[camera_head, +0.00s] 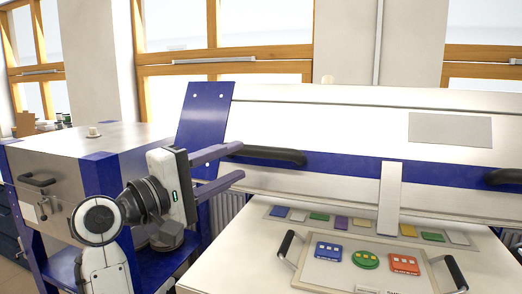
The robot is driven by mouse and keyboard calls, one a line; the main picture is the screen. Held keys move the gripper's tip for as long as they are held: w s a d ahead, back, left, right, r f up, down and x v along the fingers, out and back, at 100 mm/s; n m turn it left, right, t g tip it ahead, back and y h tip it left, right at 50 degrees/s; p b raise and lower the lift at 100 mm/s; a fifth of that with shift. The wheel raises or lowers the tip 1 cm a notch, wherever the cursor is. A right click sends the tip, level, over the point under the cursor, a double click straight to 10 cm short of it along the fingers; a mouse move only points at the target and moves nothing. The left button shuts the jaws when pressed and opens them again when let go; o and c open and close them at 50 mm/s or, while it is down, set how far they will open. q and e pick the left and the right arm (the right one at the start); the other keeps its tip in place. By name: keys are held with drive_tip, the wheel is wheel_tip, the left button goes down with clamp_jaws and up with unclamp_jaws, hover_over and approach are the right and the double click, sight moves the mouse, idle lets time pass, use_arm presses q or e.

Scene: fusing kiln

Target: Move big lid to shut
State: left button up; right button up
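The big lid (330,122) is a wide white panel with a blue band along it, in the right part of the head view. It stands raised and tilted above the white kiln bed (232,250). A black handle (268,155) sits on the left of its blue band. A second black handle (503,177) shows at the right edge. My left gripper (242,162) is open, its two blue fingers pointing right toward the left handle. The fingertips are close to the handle's left end; I cannot tell whether they touch it. My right gripper is not in view.
A tray (410,272) with black handles and colored glass pieces lies on the bed. A row of colored samples (342,222) lies behind it, with a light upright bar (389,198) there. A smaller steel-and-blue kiln (70,152) stands at left. Windows are behind.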

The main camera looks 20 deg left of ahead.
sight(255, 154)
use_arm(q)
drive_tip(key=p+x, duration=0.1)
drive_tip(key=x, duration=0.7)
drive_tip(key=shift+w, duration=0.15)
drive_tip(key=shift+f, duration=0.1)
clamp_jaws()
